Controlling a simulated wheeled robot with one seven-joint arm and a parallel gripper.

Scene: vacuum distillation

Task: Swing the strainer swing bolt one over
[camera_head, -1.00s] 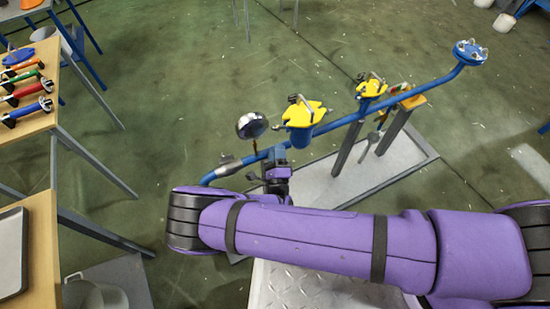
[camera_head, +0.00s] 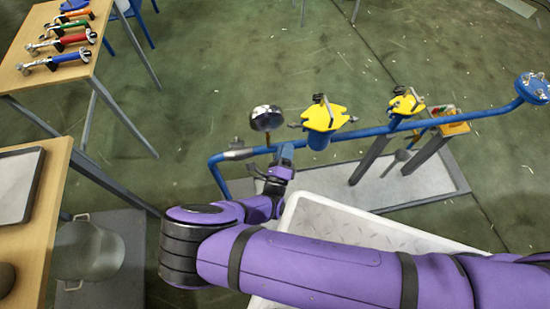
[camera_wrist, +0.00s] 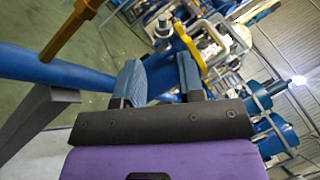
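A blue strainer body with a yellow cover (camera_head: 323,117) stands on the blue pipe (camera_head: 372,132), right of centre in the head view. Metal swing-bolt parts (camera_head: 320,98) show at the cover's edges; which one is bolt one I cannot tell. A second yellow cover (camera_head: 404,104) sits farther right. My gripper (camera_head: 277,163) is left of and below the nearer strainer, close to the pipe. In the wrist view its blue-grey fingers (camera_wrist: 160,76) are apart, with nothing clearly held. A yellow flange (camera_wrist: 186,42) and a metal bolt (camera_wrist: 163,24) show beyond them.
A round gauge (camera_head: 266,118) stands on the pipe just above my gripper. A wooden table (camera_head: 75,85) with several coloured-handled tools is at upper left. A grey pot (camera_head: 88,250) stands at lower left. The green floor behind the pipe is mostly clear.

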